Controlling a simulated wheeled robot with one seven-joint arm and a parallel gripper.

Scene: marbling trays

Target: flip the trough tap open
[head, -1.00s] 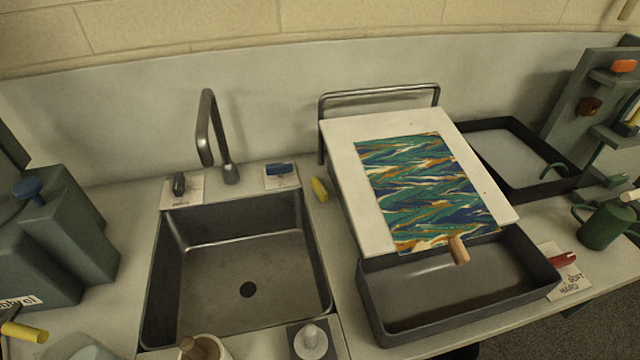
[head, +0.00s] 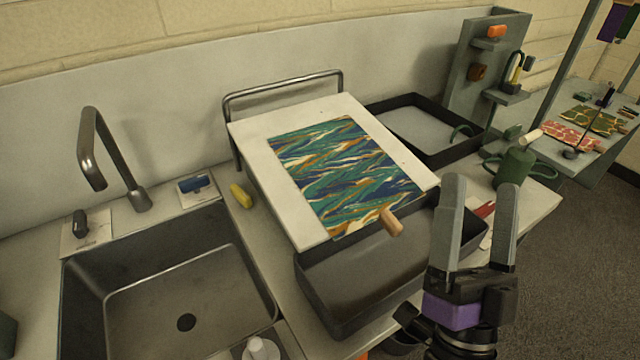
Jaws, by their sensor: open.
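The dark rectangular trough (head: 335,318) stands on the counter below a sloped white board (head: 255,150) carrying a marbled sheet (head: 345,170). A red lever (head: 485,211) lies on a pale card at the trough's right end, partly hidden behind my gripper. A bit of orange (head: 363,355) shows below the trough's front edge, mostly cut off. I cannot tell for sure which of these is the trough tap. My gripper (head: 481,190) is open and empty, fingers pointing up in the picture, in front of the trough's right end.
A sink (head: 180,270) with a bent spout (head: 90,150), a black lever (head: 80,224) and a blue lever (head: 194,183) is at left. A wooden peg (head: 391,222) sits at the board's lower edge. Floor is clear at right.

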